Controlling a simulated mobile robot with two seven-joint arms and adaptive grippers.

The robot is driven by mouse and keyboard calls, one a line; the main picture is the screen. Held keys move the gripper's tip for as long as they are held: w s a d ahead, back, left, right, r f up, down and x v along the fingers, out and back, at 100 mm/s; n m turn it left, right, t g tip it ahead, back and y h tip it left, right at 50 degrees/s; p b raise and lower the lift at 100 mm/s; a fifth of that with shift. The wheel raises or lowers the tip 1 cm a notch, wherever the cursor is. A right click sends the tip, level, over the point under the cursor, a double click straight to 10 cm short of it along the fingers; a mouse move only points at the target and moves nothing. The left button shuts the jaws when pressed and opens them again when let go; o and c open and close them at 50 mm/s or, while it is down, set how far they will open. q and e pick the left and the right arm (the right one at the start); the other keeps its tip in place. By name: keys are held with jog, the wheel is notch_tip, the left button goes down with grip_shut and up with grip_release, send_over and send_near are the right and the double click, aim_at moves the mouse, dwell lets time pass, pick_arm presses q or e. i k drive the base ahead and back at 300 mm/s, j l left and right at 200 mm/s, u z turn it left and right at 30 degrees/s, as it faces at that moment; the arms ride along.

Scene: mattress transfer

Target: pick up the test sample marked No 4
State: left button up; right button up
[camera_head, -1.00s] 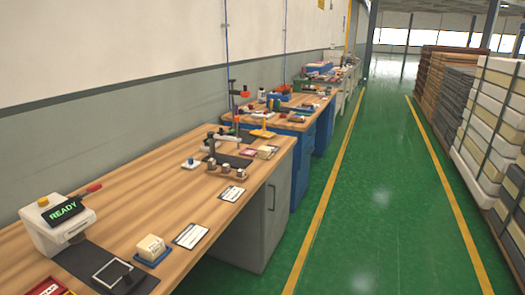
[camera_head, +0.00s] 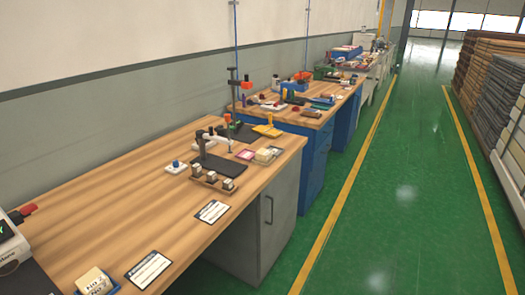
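A cream sample block (camera_head: 94,282) with dark lettering sits in a blue tray (camera_head: 114,290) at the bottom left of the wooden bench. Its marking looks like "No 2", but the text is small. Some cream blocks (camera_head: 266,155) sit farther along the bench near its right end; I cannot read any marking on them. I cannot make out a sample marked No 4. Neither of my grippers is in view.
The wooden bench (camera_head: 118,180) runs along the left wall. It carries a black-armed stand (camera_head: 208,150), metal weights (camera_head: 212,178), paper cards (camera_head: 148,269) and a partly cut-off device (camera_head: 10,250). The green aisle (camera_head: 400,200) is clear; stacked mattresses (camera_head: 490,90) stand at right.

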aim_at(264, 155)
jog(key=i+l+u, duration=0.1)
jog(key=i+l, duration=0.15)
jog(key=i+l+u, duration=0.1)
jog(key=i+l, duration=0.15)
jog(key=l, duration=0.15)
jog(key=i+l+u, duration=0.1)
jog(key=i+l, duration=0.15)
jog(key=i+l+u, duration=0.1)
jog(key=l, duration=0.35)
jog(key=i+l+u, duration=0.1)
jog(key=i+l, duration=0.2)
jog(key=l, duration=0.1)
